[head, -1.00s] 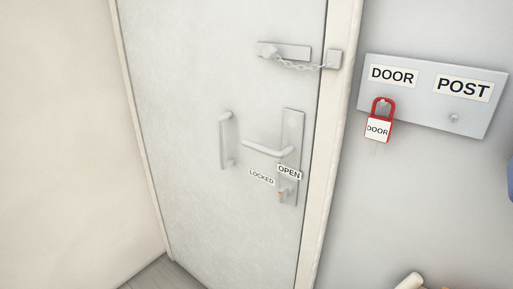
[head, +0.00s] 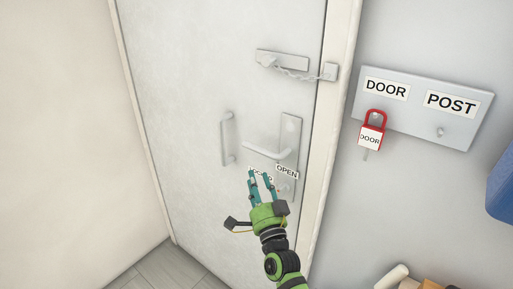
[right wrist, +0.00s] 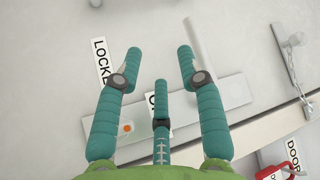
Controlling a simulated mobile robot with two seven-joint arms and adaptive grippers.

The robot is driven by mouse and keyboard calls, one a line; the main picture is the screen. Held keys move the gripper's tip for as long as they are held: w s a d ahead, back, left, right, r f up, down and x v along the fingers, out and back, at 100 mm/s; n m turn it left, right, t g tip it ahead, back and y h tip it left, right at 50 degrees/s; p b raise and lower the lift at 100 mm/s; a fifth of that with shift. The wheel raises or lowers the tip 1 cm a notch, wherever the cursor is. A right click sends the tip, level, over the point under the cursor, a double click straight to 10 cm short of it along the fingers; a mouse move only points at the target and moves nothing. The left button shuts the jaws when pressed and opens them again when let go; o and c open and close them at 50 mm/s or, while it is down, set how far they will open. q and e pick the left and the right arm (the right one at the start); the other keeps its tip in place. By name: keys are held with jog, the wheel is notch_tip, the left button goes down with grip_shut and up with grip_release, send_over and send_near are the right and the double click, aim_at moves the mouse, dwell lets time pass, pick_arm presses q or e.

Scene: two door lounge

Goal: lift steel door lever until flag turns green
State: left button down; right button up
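The steel lever (head: 265,152) sticks out to the left from its backplate (head: 292,128) on the pale door and looks about level. In the right wrist view the lever (right wrist: 203,45) lies just beyond the right-hand finger. A small orange-red spot (right wrist: 126,127) shows on the plate beside the left-hand finger; I see no green. My right gripper (head: 258,175) is just below the lever, its fingers partly covering the LOCKED label. It also shows in the right wrist view (right wrist: 160,58), fingers spread and empty. The OPEN label (head: 287,172) is on the plate. My left gripper is out of view.
A pull handle (head: 227,138) stands left of the lever. A door chain (head: 296,69) crosses above, toward the frame. A red padlock (head: 371,141) hangs on the DOOR/POST board (head: 414,122) at right. A blue object (head: 501,190) is at the right edge.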

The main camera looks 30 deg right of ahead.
aim_at(256, 148)
jog(key=shift+m+t+h, duration=0.4)
jog(key=shift+m+h, duration=0.1)
jog(key=shift+m, duration=0.2)
jog(key=w+d+r, duration=0.1)
jog(key=r, duration=0.1)
jog(key=w+r+p, duration=0.1)
jog(key=w+r, duration=0.1)
jog(key=w+d+r+p, duration=0.1)
jog(key=r, duration=0.1)
jog(key=shift+w+d+r, duration=0.2)
jog(key=shift+d+r, duration=0.1)
jog(key=shift+d, duration=0.05)
jog(key=shift+w+d+r, duration=0.15)
jog(key=shift+w, duration=0.4)
